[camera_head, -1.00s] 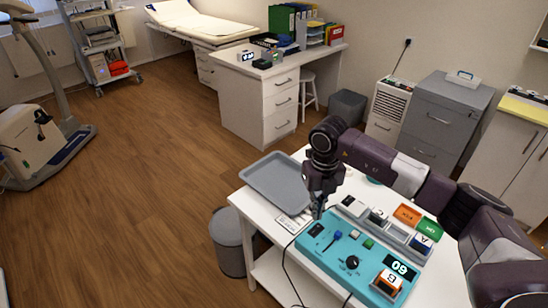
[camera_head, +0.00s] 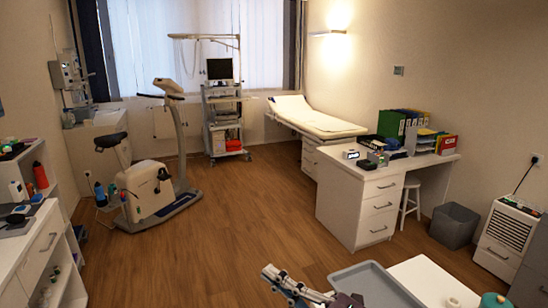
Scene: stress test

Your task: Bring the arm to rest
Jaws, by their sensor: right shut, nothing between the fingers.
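My right gripper (camera_head: 270,273) shows at the bottom edge of the head view, left of the grey tray. Its fingers are shut with nothing between them, and they point up and to the left. Part of my right arm shows behind it at the bottom edge; the rest is out of the picture. My left gripper is not in view.
The grey tray (camera_head: 368,280) lies on the white table (camera_head: 435,283) at the bottom right. A white desk (camera_head: 350,215) with folders stands behind. An exercise bike (camera_head: 145,190) and a shelf unit (camera_head: 40,245) stand left. The wooden floor between is clear.

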